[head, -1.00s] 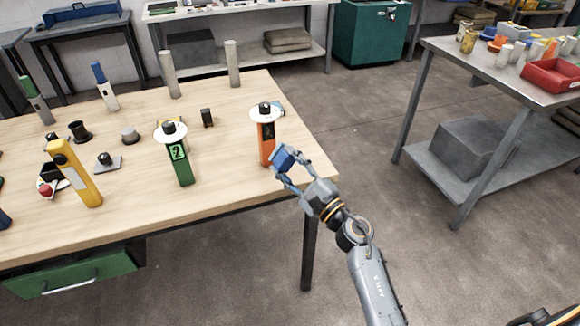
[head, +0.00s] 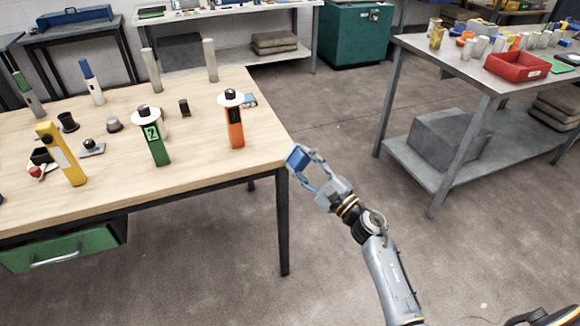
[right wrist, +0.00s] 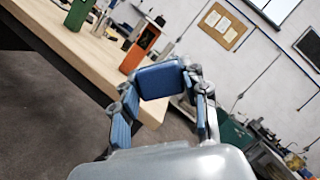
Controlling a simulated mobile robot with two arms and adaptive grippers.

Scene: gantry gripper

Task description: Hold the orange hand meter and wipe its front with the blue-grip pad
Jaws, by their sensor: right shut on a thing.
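The orange hand meter (head: 236,132) stands upright near the right end of the wooden table, with a dark panel on its front and a white disc and black knob on top. It also shows in the right wrist view (right wrist: 139,50). My right gripper (head: 303,164) is shut on the blue-grip pad (head: 297,157), right of the meter and apart from it, by the table's right edge. In the right wrist view the blue pad (right wrist: 160,81) sits between the fingertips; its wiping face cannot be made out. My left gripper is not in view.
A green meter (head: 156,146) with a similar disc and a yellow one (head: 62,155) stand left on the wooden table (head: 200,168). Two grey posts (head: 211,60) stand behind. Open floor separates this table from the metal bench (head: 470,75) with a red bin (head: 517,66).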

